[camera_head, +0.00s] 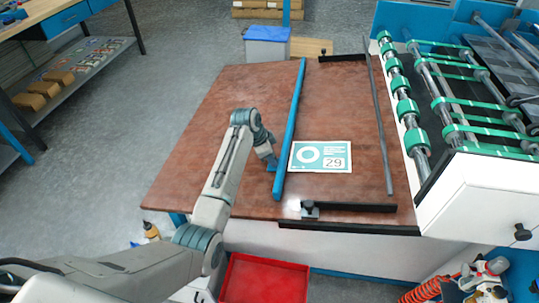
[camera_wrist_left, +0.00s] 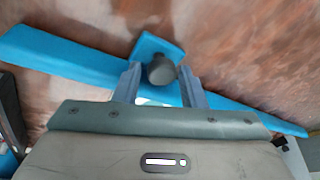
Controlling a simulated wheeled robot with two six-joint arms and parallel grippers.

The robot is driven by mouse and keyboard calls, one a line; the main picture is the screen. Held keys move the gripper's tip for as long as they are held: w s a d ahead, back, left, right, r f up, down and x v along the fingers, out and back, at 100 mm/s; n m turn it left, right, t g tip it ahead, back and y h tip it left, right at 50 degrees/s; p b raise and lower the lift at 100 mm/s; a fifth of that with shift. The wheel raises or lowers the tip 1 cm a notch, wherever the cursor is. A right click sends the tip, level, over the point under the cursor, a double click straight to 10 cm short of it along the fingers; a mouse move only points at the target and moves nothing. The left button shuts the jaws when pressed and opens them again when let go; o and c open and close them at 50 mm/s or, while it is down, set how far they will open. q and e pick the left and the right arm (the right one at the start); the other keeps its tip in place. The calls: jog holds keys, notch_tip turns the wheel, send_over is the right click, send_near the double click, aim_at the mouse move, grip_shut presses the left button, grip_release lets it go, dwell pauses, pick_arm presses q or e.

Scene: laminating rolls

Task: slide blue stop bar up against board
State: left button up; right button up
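The blue stop bar (camera_head: 290,125) lies lengthwise across the brown table. Its right edge is at or very near the left edge of the board (camera_head: 321,157), a flat white and teal panel marked 29. I cannot tell whether they touch. In the left wrist view the bar (camera_wrist_left: 65,55) crosses the picture, with a dark knob (camera_wrist_left: 161,70) on its blue tab. My left gripper (camera_head: 271,161) is at the bar's near part, on its left side. In the left wrist view its fingers (camera_wrist_left: 160,78) close in on both sides of the knob. My right gripper is not in view.
The brown table (camera_head: 215,130) is clear left of the bar. A grey rod (camera_head: 379,130) and dark brackets (camera_head: 350,207) bound the board's right and near sides. The green-banded roller machine (camera_head: 455,105) stands at right. A red bin (camera_head: 265,280) sits below the front edge.

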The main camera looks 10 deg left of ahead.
pick_arm(q)
jog(key=shift+a, duration=0.1)
jog(key=shift+a+r, duration=0.1)
jog(key=shift+r, duration=0.25)
jog(key=v, duration=1)
jog(key=shift+p, duration=0.3)
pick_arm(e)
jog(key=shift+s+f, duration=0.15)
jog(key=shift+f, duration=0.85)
pick_arm(q)
jog(key=shift+s, duration=0.1)
